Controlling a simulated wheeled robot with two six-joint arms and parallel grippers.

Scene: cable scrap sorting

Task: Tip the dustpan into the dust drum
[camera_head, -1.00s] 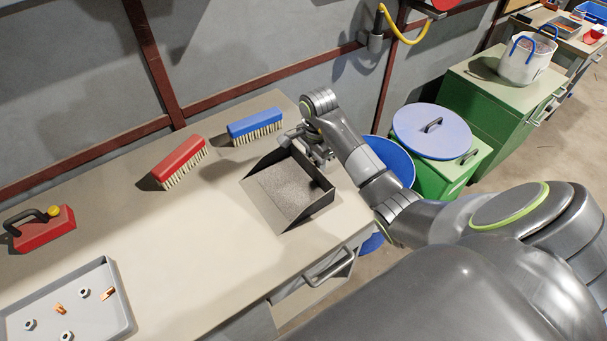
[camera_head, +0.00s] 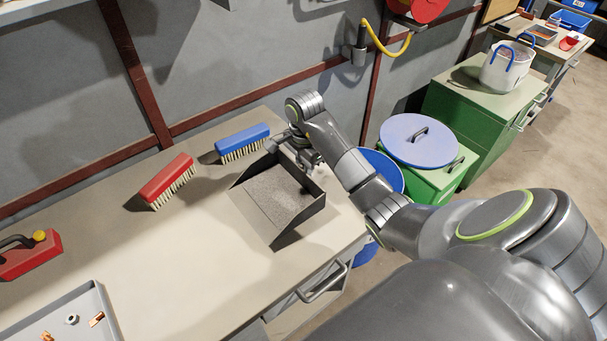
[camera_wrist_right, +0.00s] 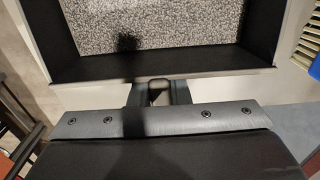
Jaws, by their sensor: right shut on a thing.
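The dustpan (camera_head: 276,203) is a dark, open-fronted pan with a layer of grey dust in it. It is at the right end of the workbench, roughly level; I cannot tell whether it touches the top. My right gripper (camera_head: 300,152) is at its back, shut on its handle. In the right wrist view the dustpan (camera_wrist_right: 160,66) fills the top, with the gripper (camera_wrist_right: 158,92) at its back wall. A blue drum (camera_head: 391,171), which looks like the dust drum, stands on the floor beyond the bench end, partly hidden by my right arm. My left gripper is out of view.
A blue brush (camera_head: 242,140) and a red brush (camera_head: 167,181) lie on the workbench (camera_head: 185,270) left of the dustpan. A red can (camera_head: 30,258) and a grey tray (camera_head: 108,318) are further left.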

